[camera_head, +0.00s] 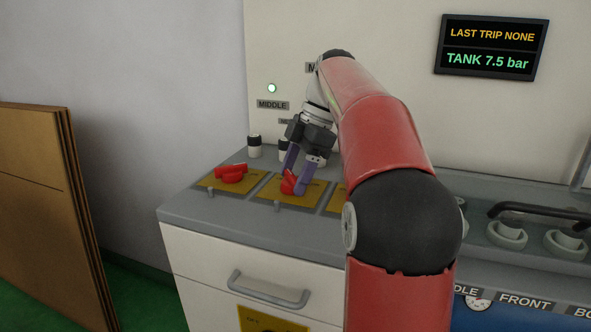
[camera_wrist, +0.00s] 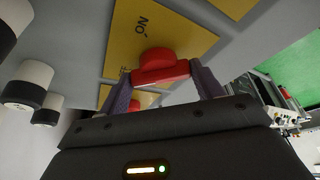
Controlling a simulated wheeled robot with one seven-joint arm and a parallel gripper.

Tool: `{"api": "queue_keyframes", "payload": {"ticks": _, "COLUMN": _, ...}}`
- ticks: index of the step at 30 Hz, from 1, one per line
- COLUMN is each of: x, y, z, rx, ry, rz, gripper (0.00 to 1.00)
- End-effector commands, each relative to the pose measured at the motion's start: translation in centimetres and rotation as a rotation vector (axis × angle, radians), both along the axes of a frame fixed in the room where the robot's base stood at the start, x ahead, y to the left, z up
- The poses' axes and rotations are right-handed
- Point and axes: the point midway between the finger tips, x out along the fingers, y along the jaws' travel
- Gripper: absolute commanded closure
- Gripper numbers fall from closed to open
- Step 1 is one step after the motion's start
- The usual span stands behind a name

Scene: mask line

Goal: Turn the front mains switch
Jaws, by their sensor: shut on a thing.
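My gripper (camera_head: 294,180) reaches down over the grey counter, its two purple fingers shut on a red rotary switch (camera_head: 288,185). The switch sits on the middle yellow plate (camera_head: 270,194) of the row. In the wrist view the red handle (camera_wrist: 160,68) lies between the fingertips, with lettering on its yellow plate (camera_wrist: 186,22). A second red switch (camera_head: 231,172) stands on the yellow plate to the left, untouched. A third yellow plate (camera_head: 337,198) is mostly behind my arm. Any name label for the held switch cannot be read.
Black-and-white knobs (camera_head: 254,145) stand behind the plates. Pipes and valves (camera_head: 507,234) are at right, brown boards (camera_head: 45,200) at left. A display (camera_head: 491,47) reads TANK 7.5 bar.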

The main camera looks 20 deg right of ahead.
Motion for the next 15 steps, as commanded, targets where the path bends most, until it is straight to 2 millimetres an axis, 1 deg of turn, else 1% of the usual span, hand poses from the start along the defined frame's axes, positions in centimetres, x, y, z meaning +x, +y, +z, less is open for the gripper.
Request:
{"api": "queue_keyframes", "payload": {"ticks": 6, "x": 0.11, "y": -0.01, "z": 0.00, "rx": -0.001, "ry": -0.001, "rz": 0.079, "gripper": 0.57}}
{"api": "queue_keyframes", "payload": {"ticks": 15, "x": 0.08, "y": 0.00, "z": 0.01, "rx": -0.001, "ry": -0.002, "rz": 0.111, "gripper": 0.57}}
